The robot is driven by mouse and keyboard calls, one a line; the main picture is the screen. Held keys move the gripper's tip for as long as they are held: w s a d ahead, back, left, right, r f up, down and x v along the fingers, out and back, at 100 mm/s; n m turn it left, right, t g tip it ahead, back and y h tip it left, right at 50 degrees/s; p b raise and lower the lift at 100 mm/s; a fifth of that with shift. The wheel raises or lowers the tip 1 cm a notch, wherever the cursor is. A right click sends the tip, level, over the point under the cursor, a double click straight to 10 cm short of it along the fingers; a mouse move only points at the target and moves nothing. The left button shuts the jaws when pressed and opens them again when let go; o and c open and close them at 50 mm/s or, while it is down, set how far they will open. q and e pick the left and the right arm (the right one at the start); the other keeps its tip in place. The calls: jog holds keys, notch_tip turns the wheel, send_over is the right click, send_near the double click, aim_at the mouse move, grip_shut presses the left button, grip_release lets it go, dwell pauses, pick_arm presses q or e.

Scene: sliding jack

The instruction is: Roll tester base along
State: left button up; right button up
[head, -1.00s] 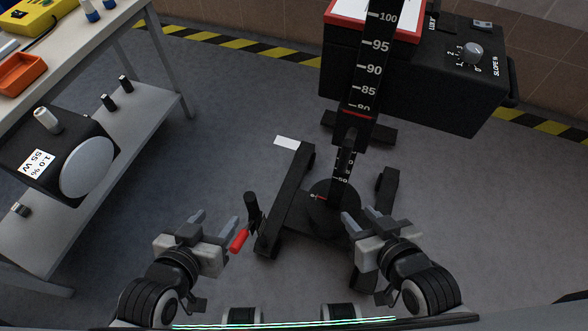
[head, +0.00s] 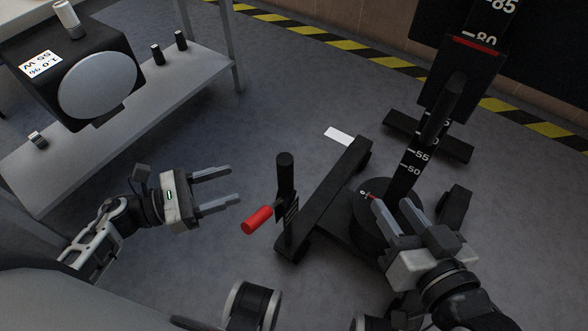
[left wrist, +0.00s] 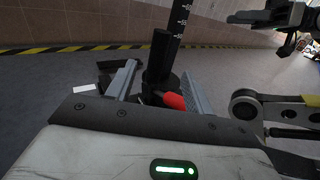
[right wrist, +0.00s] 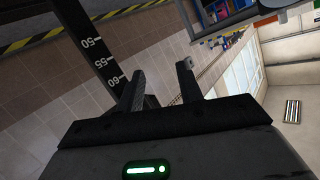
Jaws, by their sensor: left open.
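The tester base (head: 330,195) is a black frame on the floor with a round hub (head: 360,215) and a tall scale post (head: 428,140). A short black upright (head: 286,175) with a red handle (head: 257,219) stands at its near left. My left gripper (head: 236,185) is open and empty, left of the handle and apart from it. In the left wrist view the red handle (left wrist: 174,101) shows beyond the fingers. My right gripper (head: 391,203) is open in front of the hub. In the right wrist view the post (right wrist: 98,55) runs behind its left finger; contact is unclear.
A grey shelf bench (head: 120,130) stands at left with a black box (head: 50,45) carrying a pale disc. A white card (head: 339,136) lies on the floor behind the frame. Yellow-black tape (head: 345,38) marks the wall side. Floor between bench and frame is clear.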

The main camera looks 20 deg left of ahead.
pick_arm(q)
jog(key=x, duration=1.5)
jog(key=shift+b, duration=0.35)
jog(key=shift+c, duration=0.3)
grip_shut()
jog(key=shift+a, duration=0.1)
